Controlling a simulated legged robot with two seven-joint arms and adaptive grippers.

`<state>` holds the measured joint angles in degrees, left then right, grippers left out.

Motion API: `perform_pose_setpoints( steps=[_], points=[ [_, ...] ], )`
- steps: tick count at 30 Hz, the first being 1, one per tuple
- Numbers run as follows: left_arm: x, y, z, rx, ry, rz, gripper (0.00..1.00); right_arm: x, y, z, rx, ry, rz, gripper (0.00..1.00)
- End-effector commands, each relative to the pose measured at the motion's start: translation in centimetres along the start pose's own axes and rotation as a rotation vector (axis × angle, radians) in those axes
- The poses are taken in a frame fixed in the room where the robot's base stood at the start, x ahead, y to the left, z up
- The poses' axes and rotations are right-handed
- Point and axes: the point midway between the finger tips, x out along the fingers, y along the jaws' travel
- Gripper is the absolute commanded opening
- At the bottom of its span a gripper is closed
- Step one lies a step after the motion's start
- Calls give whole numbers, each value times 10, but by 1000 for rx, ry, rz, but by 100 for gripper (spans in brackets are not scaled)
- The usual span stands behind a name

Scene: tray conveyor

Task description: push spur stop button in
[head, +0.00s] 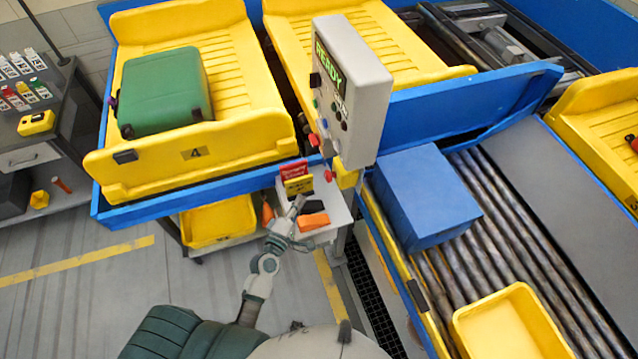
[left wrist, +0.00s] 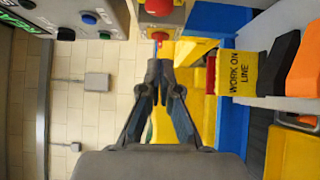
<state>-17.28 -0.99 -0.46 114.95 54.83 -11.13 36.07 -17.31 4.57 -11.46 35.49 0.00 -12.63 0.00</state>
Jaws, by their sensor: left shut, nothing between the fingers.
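A grey control box (head: 352,85) with a lit READY display stands at the centre of the head view. A red button (head: 314,140) sits at its lower edge, and another red button (head: 328,175) is lower, by a small yellow housing (head: 346,174). Which one is the spur stop button I cannot read. In the left wrist view a large red button (left wrist: 158,7) is at the top, with a smaller red one (left wrist: 160,36) below it. My left gripper (left wrist: 166,72) is shut and empty, its tips just short of the smaller one. It also shows in the head view (head: 297,205).
A small shelf (head: 325,232) with signs, including a yellow WORK ON LINE sign (left wrist: 240,74), and orange and black items is close beside the left gripper. A blue box (head: 425,195) lies on the rollers at right. A yellow tray (head: 190,150) holds a green suitcase (head: 165,90).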

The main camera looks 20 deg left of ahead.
Motion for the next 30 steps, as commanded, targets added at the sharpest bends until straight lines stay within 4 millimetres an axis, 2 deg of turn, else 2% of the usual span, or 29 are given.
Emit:
perform_pose_setpoints(
  steps=[1,6,8,12,18,30],
  points=[
    [13,3,0,0,1,3,0,-4,0,-1,0,1,0,40],
    [49,3,0,0,1,3,0,-9,0,-2,0,2,0,40],
    [60,2,2,-1,0,2,0,-10,0,-3,0,2,0,40],
    [73,1,18,-1,-1,0,0,-15,0,-4,0,4,0,40],
    [82,1,28,0,0,0,0,-16,0,-4,0,4,0,40],
    [83,0,29,1,-1,0,0,-17,0,-5,0,4,0,40]
  ],
)
